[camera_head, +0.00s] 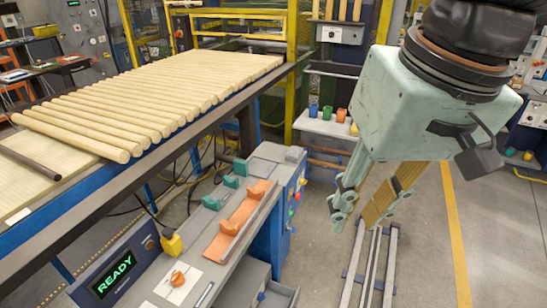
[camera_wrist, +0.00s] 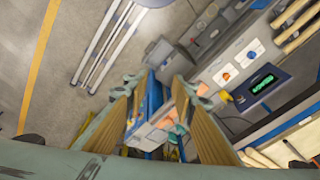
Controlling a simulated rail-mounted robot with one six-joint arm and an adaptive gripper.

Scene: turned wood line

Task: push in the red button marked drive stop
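No red button can be made out clearly there.
A bench carries a display reading READY (camera_head: 114,274), an orange knob (camera_head: 178,279), a yellow part (camera_head: 172,243) and an orange cradle (camera_head: 243,215). Wooden rods (camera_head: 150,100) lie on a table at left. Floor rails (camera_head: 372,265) run below my gripper.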

